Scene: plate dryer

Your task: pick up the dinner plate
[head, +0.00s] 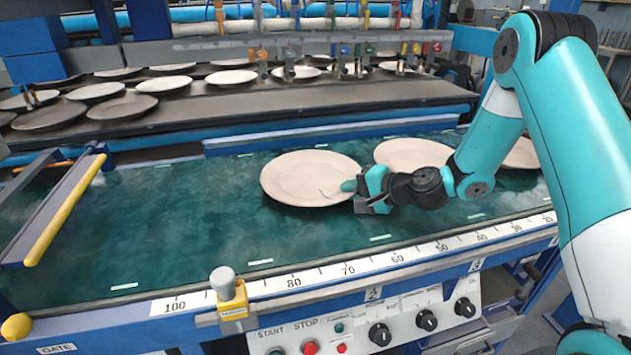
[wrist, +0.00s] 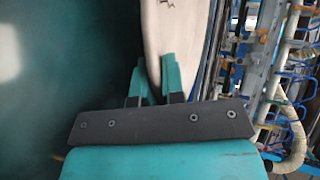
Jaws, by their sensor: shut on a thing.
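The dinner plate (head: 305,175) is pale cream and round, with a small dark mark near its right side. In the head view it is above the green belt, tilted a little, with a dark shadow under its front edge. My gripper (head: 352,190) is at the plate's right edge, with a finger over the rim. In the wrist view the plate (wrist: 174,35) stands edge-on between the two teal fingertips of my gripper (wrist: 160,85), which are shut on its rim. I cannot tell how far the plate is off the belt.
A second plate (head: 412,155) lies just behind my gripper, and another (head: 522,153) is partly hidden by my arm. Several plates lie on the dark rack behind. A ruler rail (head: 350,270) and control panel (head: 400,320) run along the front. The belt's left part (head: 150,220) is clear.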

